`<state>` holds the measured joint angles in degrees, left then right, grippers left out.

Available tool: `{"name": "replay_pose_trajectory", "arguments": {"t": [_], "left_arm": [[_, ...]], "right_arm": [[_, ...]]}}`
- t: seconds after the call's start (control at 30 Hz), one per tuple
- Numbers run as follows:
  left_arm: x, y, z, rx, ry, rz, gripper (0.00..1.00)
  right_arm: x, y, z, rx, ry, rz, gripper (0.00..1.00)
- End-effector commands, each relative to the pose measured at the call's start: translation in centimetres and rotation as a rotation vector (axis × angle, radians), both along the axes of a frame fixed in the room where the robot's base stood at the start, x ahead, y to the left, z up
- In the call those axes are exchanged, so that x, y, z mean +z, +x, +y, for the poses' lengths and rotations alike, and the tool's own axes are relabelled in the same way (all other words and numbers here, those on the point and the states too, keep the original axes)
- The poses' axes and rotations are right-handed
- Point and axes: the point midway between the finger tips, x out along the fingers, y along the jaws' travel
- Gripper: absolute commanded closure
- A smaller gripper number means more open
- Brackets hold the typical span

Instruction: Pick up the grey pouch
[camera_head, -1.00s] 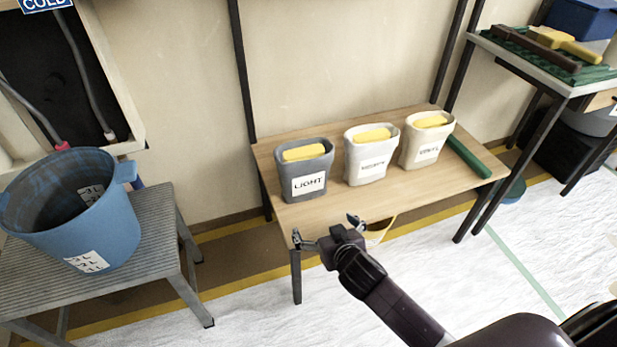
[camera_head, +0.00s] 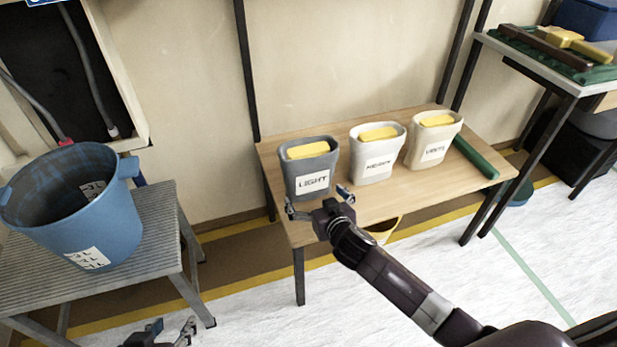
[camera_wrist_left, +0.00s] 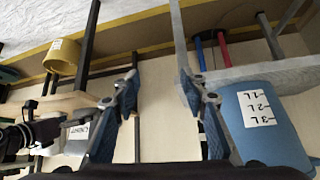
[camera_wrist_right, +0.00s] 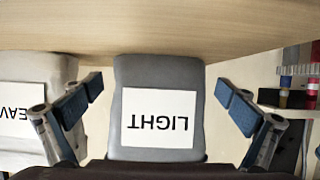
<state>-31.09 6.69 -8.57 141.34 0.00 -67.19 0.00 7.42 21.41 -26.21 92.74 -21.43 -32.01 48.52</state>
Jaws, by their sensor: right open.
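The grey pouch (camera_head: 309,170), labelled LIGHT with yellow contents on top, stands upright at the left end of the wooden table (camera_head: 412,196). My right gripper (camera_head: 318,200) is open in front of it, at the table's near edge. In the right wrist view the pouch (camera_wrist_right: 159,72) lies between the two spread fingers (camera_wrist_right: 162,100), which do not touch it. My left gripper (camera_head: 172,335) shows low in the head view, near the metal bench. In the left wrist view its fingers (camera_wrist_left: 168,88) are spread and empty.
Two pale pouches (camera_head: 377,155) (camera_head: 433,140) stand right of the grey one, with a green roll (camera_head: 476,158) beyond. A blue bucket (camera_head: 125,225) stands on the ridged metal bench (camera_head: 160,215) at left. A yellow bucket (camera_wrist_left: 62,57) is below the table.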

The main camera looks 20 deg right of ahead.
Motion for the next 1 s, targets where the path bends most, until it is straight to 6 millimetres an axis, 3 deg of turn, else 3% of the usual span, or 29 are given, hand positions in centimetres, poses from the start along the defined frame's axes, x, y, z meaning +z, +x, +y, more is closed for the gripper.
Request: {"name": "replay_pose_trajectory", "arguments": {"t": [0.3,0.67,1.0], "left_arm": [[3.6,4.3,-1.6,-0.018,-0.053,-0.237,0.60],[4.5,5.0,-1.9,-0.020,-0.062,-0.278,0.60],[4.5,4.9,-1.9,-0.020,-0.062,-0.276,0.60]], "right_arm": [[-1.1,2.6,0.1,0.000,0.001,0.001,0.00],[-1.1,3.0,0.1,0.001,0.001,0.001,0.00],[-1.1,3.0,0.1,0.001,0.001,0.001,0.36]]}}
